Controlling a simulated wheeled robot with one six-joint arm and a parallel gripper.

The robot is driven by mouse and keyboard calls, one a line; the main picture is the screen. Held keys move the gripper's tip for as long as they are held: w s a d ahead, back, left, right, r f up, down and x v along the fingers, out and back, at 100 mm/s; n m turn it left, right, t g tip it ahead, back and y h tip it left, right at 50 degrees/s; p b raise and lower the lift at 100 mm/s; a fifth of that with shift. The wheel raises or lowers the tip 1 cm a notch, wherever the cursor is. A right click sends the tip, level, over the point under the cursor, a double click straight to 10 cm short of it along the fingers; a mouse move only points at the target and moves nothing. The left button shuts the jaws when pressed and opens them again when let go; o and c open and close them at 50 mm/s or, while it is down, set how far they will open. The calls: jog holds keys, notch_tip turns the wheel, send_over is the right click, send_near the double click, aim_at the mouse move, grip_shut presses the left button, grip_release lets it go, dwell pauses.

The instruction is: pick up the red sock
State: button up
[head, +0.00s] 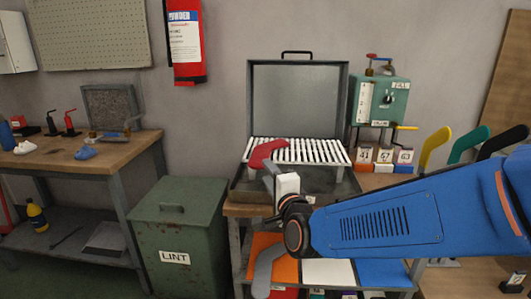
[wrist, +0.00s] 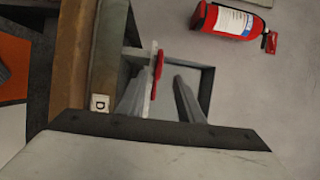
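The red sock (head: 264,152) shows at the left end of the white slatted rack (head: 310,152) in the open metal box. In the wrist view the red sock (wrist: 158,68) appears as a thin red edge beside a pale strip. My gripper (head: 271,171) is just in front of the sock and hides part of its lower side. In the wrist view my gripper (wrist: 164,82) has its two fingers apart. The sock shows between them, nearer the left finger, with a gap to the right finger. I cannot tell whether the left finger touches it.
Yellow, green and black foot-shaped boards stand farther right. A green LINT bin (head: 178,225) stands left. A wooden bench (head: 60,160) holds a blue item (head: 85,153).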

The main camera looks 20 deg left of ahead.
aim_at(257, 160)
jog(key=x, duration=0.3)
jog(key=shift+w+a, duration=0.1)
jog(key=shift+w, duration=0.1)
jog(key=shift+s+a+x, duration=0.1)
jog(key=shift+a+x, duration=0.05)
jog(key=shift+x, duration=1.15)
jog(key=shift+s+a+x, duration=0.15)
jog(key=shift+a+x, duration=0.05)
jog(key=shift+x, duration=1.1)
jog(key=shift+f, duration=0.2)
grip_shut()
